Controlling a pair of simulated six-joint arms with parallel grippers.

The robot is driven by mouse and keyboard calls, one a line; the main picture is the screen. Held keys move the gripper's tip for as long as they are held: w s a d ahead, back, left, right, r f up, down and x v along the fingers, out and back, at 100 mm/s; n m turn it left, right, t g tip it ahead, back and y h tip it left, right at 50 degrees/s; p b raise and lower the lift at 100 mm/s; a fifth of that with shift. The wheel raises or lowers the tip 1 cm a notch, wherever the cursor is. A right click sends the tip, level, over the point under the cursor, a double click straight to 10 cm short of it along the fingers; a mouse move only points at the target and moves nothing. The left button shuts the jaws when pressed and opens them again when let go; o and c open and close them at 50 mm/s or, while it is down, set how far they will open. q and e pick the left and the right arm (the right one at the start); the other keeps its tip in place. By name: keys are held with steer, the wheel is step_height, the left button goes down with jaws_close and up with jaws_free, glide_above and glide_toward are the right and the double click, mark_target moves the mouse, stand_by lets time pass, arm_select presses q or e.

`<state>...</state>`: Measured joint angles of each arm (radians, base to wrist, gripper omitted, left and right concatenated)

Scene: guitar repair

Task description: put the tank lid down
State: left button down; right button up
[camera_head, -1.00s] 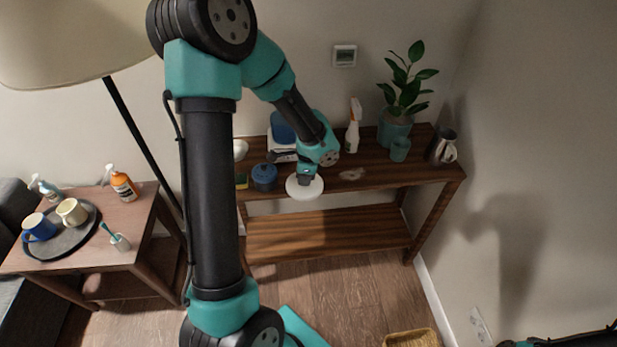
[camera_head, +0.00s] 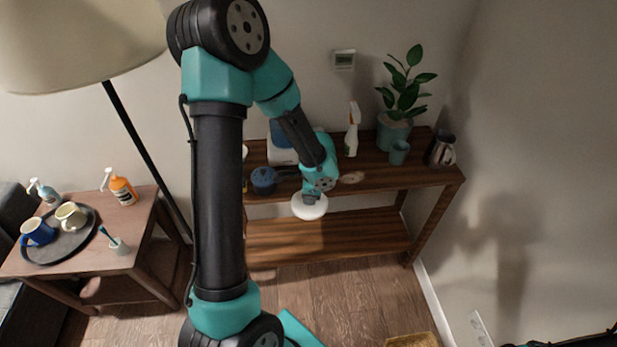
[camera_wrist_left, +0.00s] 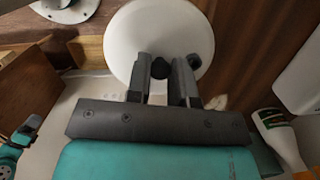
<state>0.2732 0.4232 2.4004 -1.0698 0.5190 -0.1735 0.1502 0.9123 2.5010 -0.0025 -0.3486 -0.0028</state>
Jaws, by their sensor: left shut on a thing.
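The tank lid is a round white disc (camera_head: 309,207) with a dark knob (camera_wrist_left: 160,68). My left gripper (camera_head: 311,197) is shut on the knob, and it also shows in the left wrist view (camera_wrist_left: 168,72). The lid hangs in front of the wooden console's front edge in the head view, apart from the shelf below as far as I can tell. The white tank with a blue part (camera_head: 281,143) stands on the console top, partly hidden behind my left arm. My right gripper is out of view; only a bit of that arm shows at bottom right.
On the console top (camera_head: 415,176) stand a blue pot (camera_head: 263,180), a spray bottle (camera_head: 352,130), a potted plant (camera_head: 393,128), a teal cup (camera_head: 398,153) and a metal jug (camera_head: 441,148). The lower shelf (camera_head: 350,236) looks bare. A side table (camera_head: 140,221) stands left.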

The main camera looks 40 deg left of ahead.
arm_select(q)
steer(key=w+a, duration=0.5)
steer(key=w, duration=0.1)
steer(key=w+a+f, duration=0.1)
steer(key=w+a, duration=0.2)
steer(key=shift+a, duration=0.3)
steer(key=shift+w+a+f, duration=0.1)
steer(key=shift+w+a, duration=0.1)
steer(key=shift+w, duration=0.05)
steer(key=shift+w+a+f, duration=0.1)
steer(key=shift+f, duration=1.65)
steer(key=shift+f, duration=0.1)
steer(key=c, duration=1)
jaws_free()
